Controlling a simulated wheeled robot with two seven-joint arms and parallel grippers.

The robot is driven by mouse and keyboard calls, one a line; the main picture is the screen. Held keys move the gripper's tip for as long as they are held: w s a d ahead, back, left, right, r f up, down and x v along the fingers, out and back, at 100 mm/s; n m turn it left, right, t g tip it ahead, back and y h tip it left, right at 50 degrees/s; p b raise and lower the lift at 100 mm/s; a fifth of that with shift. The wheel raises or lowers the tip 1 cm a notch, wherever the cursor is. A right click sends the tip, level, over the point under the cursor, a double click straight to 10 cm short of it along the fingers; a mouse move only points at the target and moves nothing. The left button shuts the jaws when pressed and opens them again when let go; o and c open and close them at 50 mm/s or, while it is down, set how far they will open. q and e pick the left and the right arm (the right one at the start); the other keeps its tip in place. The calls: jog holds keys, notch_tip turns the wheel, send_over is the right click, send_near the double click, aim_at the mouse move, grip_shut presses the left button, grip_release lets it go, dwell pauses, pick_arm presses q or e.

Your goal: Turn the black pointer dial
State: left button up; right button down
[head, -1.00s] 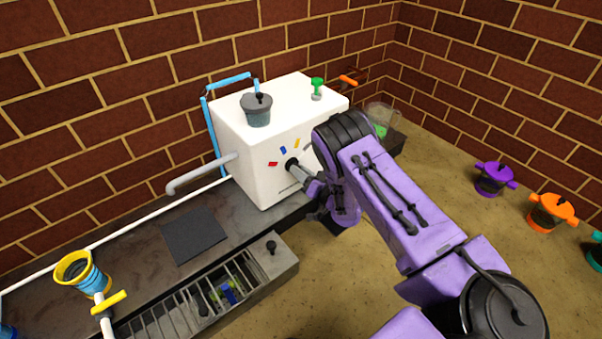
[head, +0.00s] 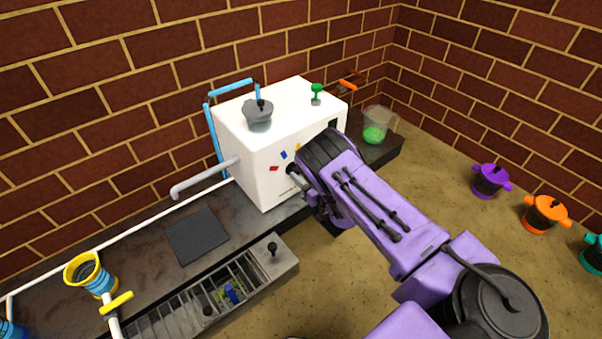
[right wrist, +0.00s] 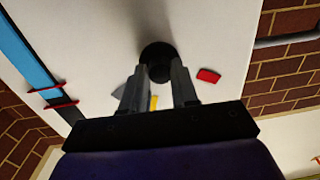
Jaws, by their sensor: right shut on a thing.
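The black pointer dial (right wrist: 158,56) is on the front of the white machine (head: 262,178). In the head view only a dark bit of the dial (head: 291,168) shows at my fingertips. My right gripper (right wrist: 158,74) is shut on the dial, with one finger on each side of it. The fingers cover part of it, and I cannot tell which way its pointer faces. A red mark (right wrist: 208,76) and a yellow mark (right wrist: 153,103) lie around the dial. A blue mark (head: 284,155) also shows in the head view. My left gripper is out of view.
A grey pot (head: 257,116) and a green knob (head: 316,92) are on top of the machine. A grey pipe (head: 205,180) sticks out on its left. A clear jug (head: 377,126) with green contents stands at the right. A dark mat (head: 197,236) lies on the counter.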

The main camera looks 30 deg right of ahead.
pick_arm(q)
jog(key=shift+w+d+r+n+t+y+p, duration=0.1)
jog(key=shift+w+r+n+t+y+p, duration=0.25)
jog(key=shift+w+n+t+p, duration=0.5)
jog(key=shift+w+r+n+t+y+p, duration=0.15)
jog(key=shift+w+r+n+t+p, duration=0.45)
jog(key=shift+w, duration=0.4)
pick_arm(e)
jog(key=shift+s+a+n+h, duration=0.1)
jog(key=shift+n+h, duration=0.05)
jog(key=shift+n, duration=2.05)
jog(key=shift+a+n+h, duration=0.1)
jog(key=shift+n+h, duration=0.05)
jog(key=shift+n, duration=2.05)
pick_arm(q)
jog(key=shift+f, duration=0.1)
pick_arm(e)
jog(key=shift+f, duration=0.1)
jog(key=c, duration=0.9)
grip_release()
jog(key=shift+d, duration=0.1)
jog(key=shift+o, duration=0.2)
